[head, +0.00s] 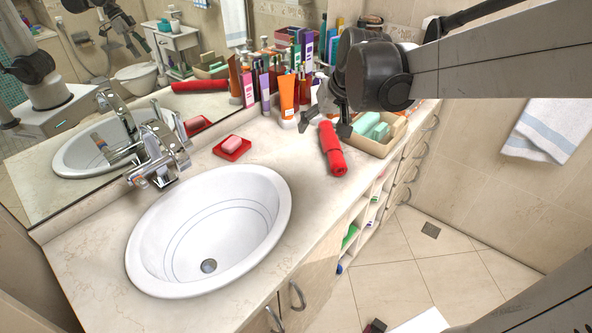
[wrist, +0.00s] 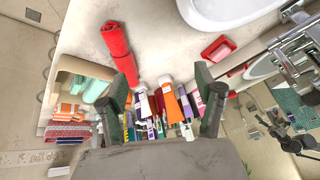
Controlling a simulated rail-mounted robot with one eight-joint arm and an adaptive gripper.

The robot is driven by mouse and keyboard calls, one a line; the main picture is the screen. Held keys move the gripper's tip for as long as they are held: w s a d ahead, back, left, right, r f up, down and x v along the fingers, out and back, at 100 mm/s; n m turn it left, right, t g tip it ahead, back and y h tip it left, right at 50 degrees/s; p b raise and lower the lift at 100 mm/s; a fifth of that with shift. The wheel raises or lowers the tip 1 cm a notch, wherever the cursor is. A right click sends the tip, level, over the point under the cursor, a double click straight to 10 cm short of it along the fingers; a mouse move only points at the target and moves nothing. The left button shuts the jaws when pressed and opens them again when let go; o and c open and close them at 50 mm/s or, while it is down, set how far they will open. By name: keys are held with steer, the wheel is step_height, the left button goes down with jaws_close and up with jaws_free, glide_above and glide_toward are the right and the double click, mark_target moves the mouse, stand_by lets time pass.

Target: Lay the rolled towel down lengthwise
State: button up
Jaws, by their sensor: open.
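The red rolled towel (head: 333,152) lies on its side on the countertop, between the sink and the beige basket. Its near end points toward the counter's front edge. My gripper (head: 325,128) is open and empty, with its fingers over the towel's far end in the head view. In the wrist view the towel (wrist: 115,45) lies beyond the left finger, and the open gripper (wrist: 165,100) has bottles and tubes between its fingers in the picture. I cannot tell the exact height of the fingers above the towel.
A white sink (head: 210,230) fills the counter's left. A red soap dish (head: 232,148) with pink soap sits behind it. Several bottles and tubes, including an orange tube (head: 288,97), crowd the back. The beige basket (head: 372,147) holds green items. Bare counter lies between sink and towel.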

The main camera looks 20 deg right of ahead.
steer(key=s+a+n, duration=0.1)
steer(key=s+a, duration=0.4)
steer(key=s, duration=0.3)
steer(key=s+a+n+t, duration=0.1)
steer(key=s+a, duration=0.5)
steer(key=s, duration=0.3)
steer(key=shift+s+f, duration=0.15)
steer(key=shift+f, duration=0.05)
steer(key=shift+o, duration=0.6)
steer(key=shift+s+a+f+t, duration=0.25)
steer(key=shift+s+t, duration=0.05)
steer(key=shift+s, duration=0.35)
steer(key=shift+w, duration=0.1)
